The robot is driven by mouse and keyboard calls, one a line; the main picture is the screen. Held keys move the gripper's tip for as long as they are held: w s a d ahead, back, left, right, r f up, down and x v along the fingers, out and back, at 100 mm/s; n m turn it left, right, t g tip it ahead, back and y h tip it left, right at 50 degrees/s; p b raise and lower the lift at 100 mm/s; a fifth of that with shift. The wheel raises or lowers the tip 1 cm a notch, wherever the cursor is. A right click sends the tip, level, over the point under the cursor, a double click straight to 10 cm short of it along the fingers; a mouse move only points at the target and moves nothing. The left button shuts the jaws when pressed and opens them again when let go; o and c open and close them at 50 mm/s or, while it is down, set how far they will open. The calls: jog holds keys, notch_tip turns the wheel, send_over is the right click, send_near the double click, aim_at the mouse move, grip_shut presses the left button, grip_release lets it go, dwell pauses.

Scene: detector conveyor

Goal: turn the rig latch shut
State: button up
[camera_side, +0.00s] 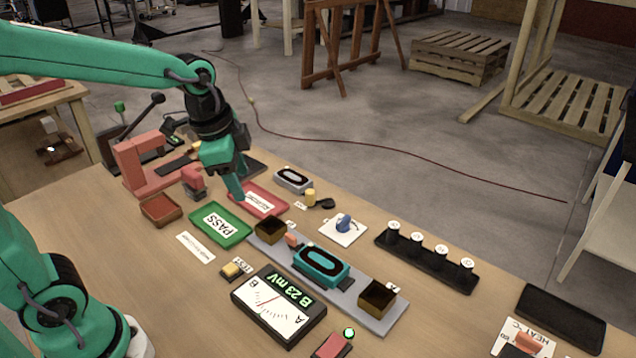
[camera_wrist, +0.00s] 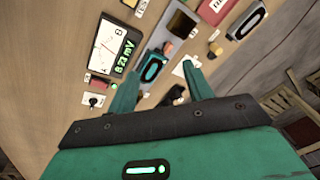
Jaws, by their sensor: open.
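The rig is a long grey plate (camera_side: 375,318) with two brown open boxes on it. A teal detector (camera_side: 321,264) lies on it between the boxes and shows in the wrist view (camera_wrist: 152,69). A small salmon tab (camera_side: 292,239) stands at the detector's upper left end and also shows in the wrist view (camera_wrist: 167,48). It may be the latch; I cannot tell its turn position. My gripper (camera_side: 238,197) points down near the red tray, left of the rig. In the wrist view my gripper (camera_wrist: 160,72) has its fingers apart and nothing held.
The red tray (camera_side: 282,207) and green PASS tray (camera_side: 243,237) lie left of the rig. A blue knob (camera_side: 344,223) stands behind it. The meter (camera_side: 279,306) is in front, and a black rack (camera_side: 425,262) is at right. A salmon clamp stand (camera_side: 132,165) is at the far left.

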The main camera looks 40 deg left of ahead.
jog(key=s+a+r+n+t, duration=0.1)
jog(key=s+r+n+t, duration=0.1)
jog(key=s+n, duration=0.7)
jog(key=shift+s+a+r+t, duration=0.2)
jog(key=shift+s+a+t, duration=0.2)
jog(key=shift+s, duration=0.6)
dwell(0.8)
